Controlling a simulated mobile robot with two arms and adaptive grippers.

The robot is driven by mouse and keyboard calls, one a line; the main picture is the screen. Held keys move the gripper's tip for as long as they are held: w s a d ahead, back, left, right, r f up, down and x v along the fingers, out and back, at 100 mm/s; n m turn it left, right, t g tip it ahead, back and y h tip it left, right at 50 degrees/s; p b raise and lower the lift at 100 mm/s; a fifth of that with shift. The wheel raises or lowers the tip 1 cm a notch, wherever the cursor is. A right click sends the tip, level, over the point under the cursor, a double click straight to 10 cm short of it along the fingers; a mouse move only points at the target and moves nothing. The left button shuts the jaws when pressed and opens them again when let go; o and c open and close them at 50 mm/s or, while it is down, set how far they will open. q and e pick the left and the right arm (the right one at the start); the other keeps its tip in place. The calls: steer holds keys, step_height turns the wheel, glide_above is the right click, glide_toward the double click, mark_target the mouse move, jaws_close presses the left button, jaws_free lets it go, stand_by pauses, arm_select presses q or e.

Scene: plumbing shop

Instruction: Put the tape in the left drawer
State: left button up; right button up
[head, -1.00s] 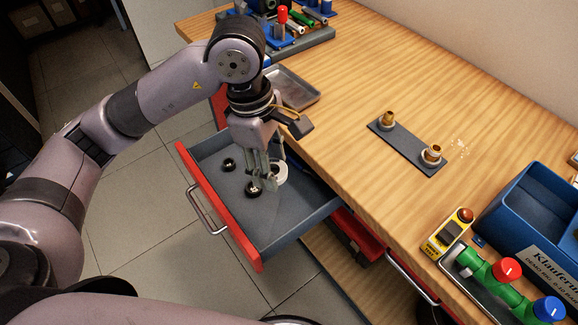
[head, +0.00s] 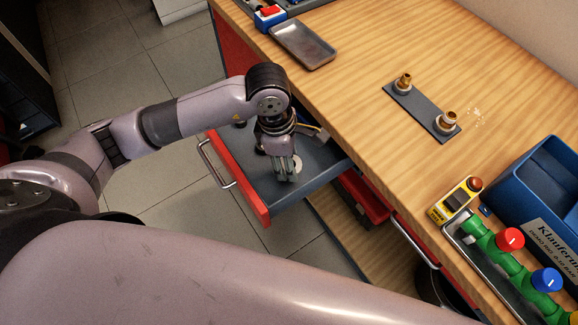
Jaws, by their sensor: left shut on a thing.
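The left drawer (head: 258,203) is pulled out, with a red front, a metal handle and a grey inside. My left gripper (head: 287,178) points down inside the drawer's outline, shut on the tape (head: 298,165), a white roll. The roll shows at the right of the fingers, which partly hide it. I cannot tell whether the tape touches the drawer floor. My right gripper is not in view.
The wooden workbench (head: 375,65) carries a metal tray (head: 302,45), a dark plate (head: 424,112) with two brass fittings, a yellow tester (head: 455,198), green pipes with valves and a blue bin (head: 520,190). A small dark part (head: 240,125) lies in the drawer.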

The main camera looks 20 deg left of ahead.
arm_select(q)
step_height(320, 180, down, 5)
steer(key=shift+r, duration=0.2)
steer(key=shift+f, duration=0.1)
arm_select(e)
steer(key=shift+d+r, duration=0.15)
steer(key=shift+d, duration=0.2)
arm_select(q)
steer(key=shift+f, duration=0.15)
steer(key=o, duration=0.8)
steer(key=shift+o, duration=0.2)
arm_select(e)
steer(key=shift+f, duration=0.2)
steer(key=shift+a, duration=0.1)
